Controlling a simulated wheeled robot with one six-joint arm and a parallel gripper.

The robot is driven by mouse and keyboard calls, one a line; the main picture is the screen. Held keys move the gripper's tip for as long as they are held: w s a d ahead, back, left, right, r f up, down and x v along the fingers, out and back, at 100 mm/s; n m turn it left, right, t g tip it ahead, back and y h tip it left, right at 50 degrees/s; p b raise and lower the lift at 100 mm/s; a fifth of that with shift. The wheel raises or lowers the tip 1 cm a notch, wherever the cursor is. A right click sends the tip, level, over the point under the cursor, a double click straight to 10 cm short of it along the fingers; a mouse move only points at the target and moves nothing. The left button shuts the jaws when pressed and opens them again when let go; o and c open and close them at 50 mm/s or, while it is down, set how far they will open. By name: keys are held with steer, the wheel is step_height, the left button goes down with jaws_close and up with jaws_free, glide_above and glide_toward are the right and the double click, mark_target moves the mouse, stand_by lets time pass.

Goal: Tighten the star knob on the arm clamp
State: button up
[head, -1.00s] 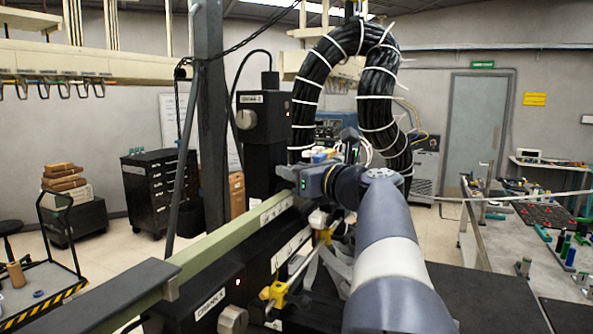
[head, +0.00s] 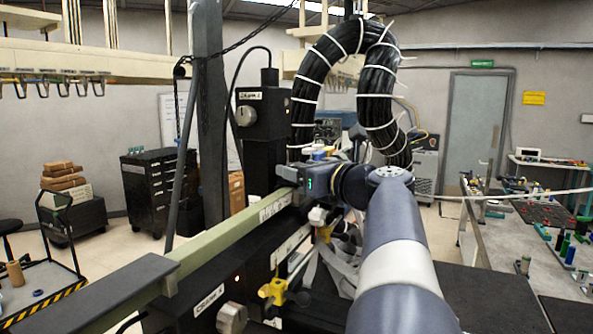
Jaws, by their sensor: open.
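My gripper (head: 290,177) is at the end of my arm, in the middle of the head view. It points left, beside the pale green beam (head: 210,248) and below the black cable loop. It is open; its fingertips are small and partly hidden by its own body, and I see nothing held. I cannot make out a star-shaped knob for certain; the area behind my gripper and wrist is hidden.
A thick black cable bundle (head: 304,105) arches over my wrist. A black column (head: 264,130) stands behind my gripper, and a black box with a round metal knob (head: 232,317) is at the lower front. A cluttered workbench (head: 535,255) is on the right.

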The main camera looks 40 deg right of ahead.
steer(key=s+b, duration=0.2)
steer(key=s, duration=0.7)
steer(key=shift+d, duration=0.3)
steer(key=w+p, duration=0.1)
steer(key=w, duration=0.2)
steer(key=w+p, duration=0.1)
steer(key=w, duration=0.3)
steer(key=w+p, duration=0.1)
steer(key=w, duration=0.2)
steer(key=shift+w+a+r, duration=0.1)
steer(key=shift+w+a, duration=0.2)
steer(key=shift+a, duration=0.1)
steer(key=shift+w, duration=0.15)
steer(key=shift+n+y, duration=0.3)
steer(key=shift+y, duration=0.2)
